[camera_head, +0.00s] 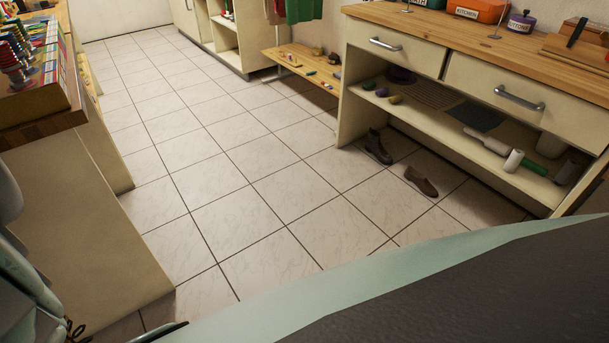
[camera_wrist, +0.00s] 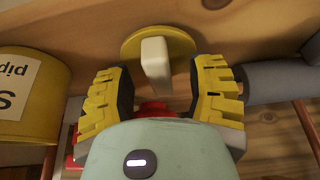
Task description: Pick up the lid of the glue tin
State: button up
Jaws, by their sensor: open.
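In the wrist view, a round yellow lid (camera_wrist: 131,47) with an upright white block-shaped knob (camera_wrist: 156,66) lies against a wooden surface. My gripper (camera_wrist: 160,80) is open, its two yellow ridged fingers on either side of the knob with a gap to each. I cannot tell how deep the knob sits between them. A yellow tin (camera_wrist: 38,90) with a partly cut-off white label is at the left. I cannot tell whether it is the glue tin. Neither the lid nor my gripper's fingers can be made out in the head view.
In the wrist view, a grey cylinder (camera_wrist: 280,82) lies close beside the right finger, and a red thing (camera_wrist: 155,108) is partly hidden below the knob. In the head view, a drawer counter (camera_head: 400,58) stands right, shoes (camera_head: 420,181) beside it. The tiled floor (camera_head: 230,150) between furniture is clear.

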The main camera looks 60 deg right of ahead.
jog(key=shift+f, duration=0.15)
jog(key=shift+c, duration=0.2)
grip_shut()
dwell(0.3)
